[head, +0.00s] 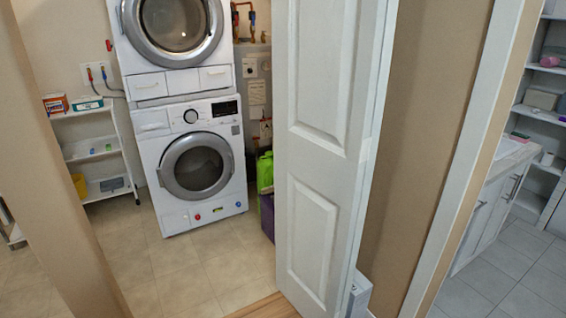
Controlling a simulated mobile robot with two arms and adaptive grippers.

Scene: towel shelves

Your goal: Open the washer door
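A white front-loading washer (160,183) stands in the laundry room at the left of the head view, under a second stacked machine (128,88). The washer's round grey-rimmed door (196,165) looks shut. Neither of my grippers is in view.
An open white panelled door (316,150) stands to the right of the washer. A wall edge (50,150) is at the left. A shelf rack (92,152) stands left of the machines; green and purple items (265,172) are at their right. Tiled floor (170,268) before the washer is clear.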

